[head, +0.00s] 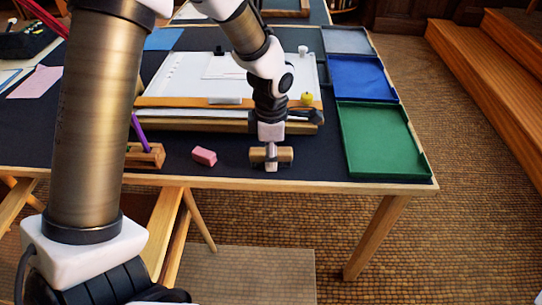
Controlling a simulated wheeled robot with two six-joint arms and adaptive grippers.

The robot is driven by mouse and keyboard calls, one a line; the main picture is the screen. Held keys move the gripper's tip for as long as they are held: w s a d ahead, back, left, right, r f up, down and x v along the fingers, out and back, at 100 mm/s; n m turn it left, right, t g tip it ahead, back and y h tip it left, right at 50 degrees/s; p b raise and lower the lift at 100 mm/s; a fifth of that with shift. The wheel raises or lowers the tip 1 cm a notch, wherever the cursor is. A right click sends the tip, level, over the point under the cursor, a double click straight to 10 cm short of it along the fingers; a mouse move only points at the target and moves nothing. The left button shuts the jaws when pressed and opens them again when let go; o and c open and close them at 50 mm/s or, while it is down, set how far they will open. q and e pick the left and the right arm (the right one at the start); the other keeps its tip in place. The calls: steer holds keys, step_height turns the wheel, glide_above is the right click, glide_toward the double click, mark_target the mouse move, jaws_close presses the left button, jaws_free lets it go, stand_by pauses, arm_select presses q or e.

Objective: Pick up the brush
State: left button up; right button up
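My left gripper (271,160) points down at the front edge of the table, in the middle of the head view. A short brown cylindrical piece (285,155) lies crosswise at its fingertips and shows on both sides of the pale near finger. It may be the brush, but I see no clear bristles. The far finger is hidden, so I cannot tell if the fingers press on it or if it is off the table. A dark object (308,116) lies just behind on the right, partly hidden by my wrist. My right gripper is not in view.
A pink block (204,157) and a wooden holder (145,156) with a purple pen are to the left. A white drafting board (185,75) lies behind. Green (384,173), blue and grey trays line the right side. The table's front edge is close.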

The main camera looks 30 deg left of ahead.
arm_select(q)
jaws_close()
steer(key=shift+r, duration=0.1)
steer(key=shift+w+r, duration=0.1)
steer(key=shift+r, duration=0.15)
steer(key=r, duration=0.3)
steer(key=shift+s+p, duration=0.2)
steer(key=shift+p, duration=0.2)
steer(key=s+d, duration=0.3)
steer(key=s, duration=0.4)
steer(key=s+d+r, duration=0.1)
steer(key=s+d, duration=0.3)
steer(key=s, duration=0.3)
steer(key=shift+d, duration=0.25)
steer(key=shift+w+r, duration=0.1)
